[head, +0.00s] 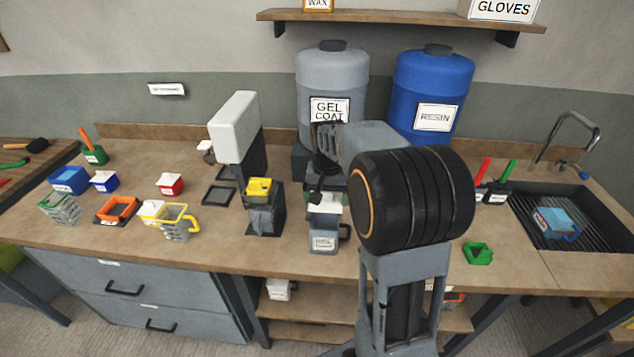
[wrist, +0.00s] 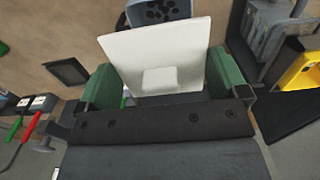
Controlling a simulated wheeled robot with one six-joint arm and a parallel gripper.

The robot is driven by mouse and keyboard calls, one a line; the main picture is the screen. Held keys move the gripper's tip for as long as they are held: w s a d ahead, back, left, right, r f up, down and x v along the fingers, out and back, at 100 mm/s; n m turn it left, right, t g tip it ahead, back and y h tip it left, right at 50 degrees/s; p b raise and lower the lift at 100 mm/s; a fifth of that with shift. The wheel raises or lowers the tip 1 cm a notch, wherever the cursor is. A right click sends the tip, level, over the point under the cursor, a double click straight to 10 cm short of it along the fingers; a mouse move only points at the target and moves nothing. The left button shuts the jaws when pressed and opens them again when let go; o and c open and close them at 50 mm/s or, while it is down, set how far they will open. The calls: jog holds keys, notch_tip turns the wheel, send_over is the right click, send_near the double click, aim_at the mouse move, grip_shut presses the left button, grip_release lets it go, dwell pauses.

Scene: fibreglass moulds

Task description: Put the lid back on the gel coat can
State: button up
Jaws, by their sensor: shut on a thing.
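The gel coat can (head: 323,241) is a small grey labelled can with a side handle, upright near the front edge of the bench in the head view. The white square lid (head: 325,209) shows at its top, below my gripper (head: 326,192). In the wrist view my gripper (wrist: 160,85) has its green pads on either side of the white lid (wrist: 150,48) with its raised block, and is shut on it. The lid hides most of what lies beyond it. I cannot tell whether the lid touches the can's rim.
A grey gel coat drum (head: 332,85) and a blue resin drum (head: 430,90) stand behind. A grey stand with a yellow block (head: 259,190) is left of the can. A green holder (head: 478,253) and the sink (head: 560,215) are right. Bench around the can's front is clear.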

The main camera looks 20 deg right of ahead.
jog(key=shift+w+f, duration=0.25)
jog(key=shift+w, duration=0.05)
jog(key=shift+s+f+b, duration=0.15)
jog(key=shift+f+b, duration=0.25)
jog(key=shift+b, duration=0.1)
jog(key=shift+f+b, duration=1.95)
jog(key=shift+f, duration=0.6)
jog(key=shift+f, duration=0.15)
dwell(0.4)
jog(key=o, duration=0.6)
jog(key=shift+c, duration=0.2)
